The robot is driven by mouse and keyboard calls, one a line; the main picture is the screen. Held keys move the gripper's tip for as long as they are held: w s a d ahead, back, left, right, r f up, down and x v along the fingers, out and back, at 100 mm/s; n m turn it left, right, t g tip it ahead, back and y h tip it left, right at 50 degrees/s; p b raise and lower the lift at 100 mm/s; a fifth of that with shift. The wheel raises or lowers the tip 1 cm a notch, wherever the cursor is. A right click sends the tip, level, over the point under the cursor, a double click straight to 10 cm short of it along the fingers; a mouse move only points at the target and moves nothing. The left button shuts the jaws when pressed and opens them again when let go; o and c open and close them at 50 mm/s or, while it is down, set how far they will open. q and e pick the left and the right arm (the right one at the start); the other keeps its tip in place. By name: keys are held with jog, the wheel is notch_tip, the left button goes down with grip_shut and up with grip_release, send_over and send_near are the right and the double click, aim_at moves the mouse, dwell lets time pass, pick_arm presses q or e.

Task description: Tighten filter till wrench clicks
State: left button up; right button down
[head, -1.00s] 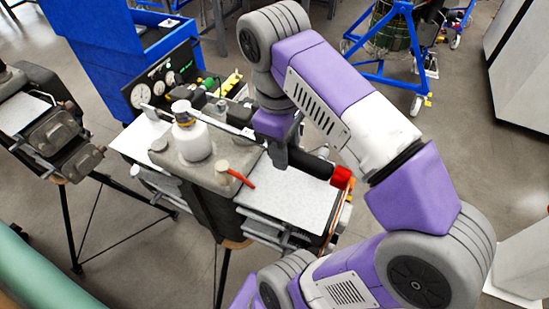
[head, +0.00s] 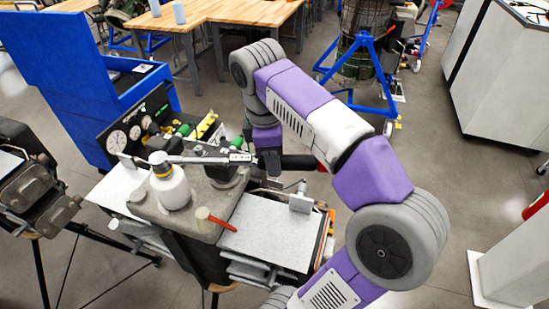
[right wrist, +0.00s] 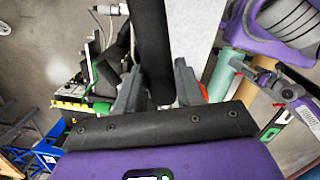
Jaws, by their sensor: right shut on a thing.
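A wrench (head: 215,159) with a silver shaft and black handle lies nearly level above the turbine stand's grey top (head: 185,222). My right gripper (head: 269,165) is shut on the wrench's handle, which shows as a black bar in the right wrist view (right wrist: 153,45) between the two fingers (right wrist: 157,88). My left gripper is not in view.
A white bottle (head: 170,188) and a red-handled tool (head: 214,219) are on the stand, close to the wrench. A gauge panel (head: 125,130) and blue cabinet (head: 60,80) stand behind left. Another stand (head: 30,180) is at left. Open floor lies to the right.

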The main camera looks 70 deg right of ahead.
jog(key=shift+w+a+f, duration=0.1)
dwell(0.3)
jog(key=shift+w+r, duration=0.15)
jog(key=shift+r, duration=0.3)
jog(key=shift+w+r, duration=0.15)
jog(key=shift+r, duration=0.3)
jog(key=shift+s+r, duration=0.2)
jog(key=shift+r, duration=1.65)
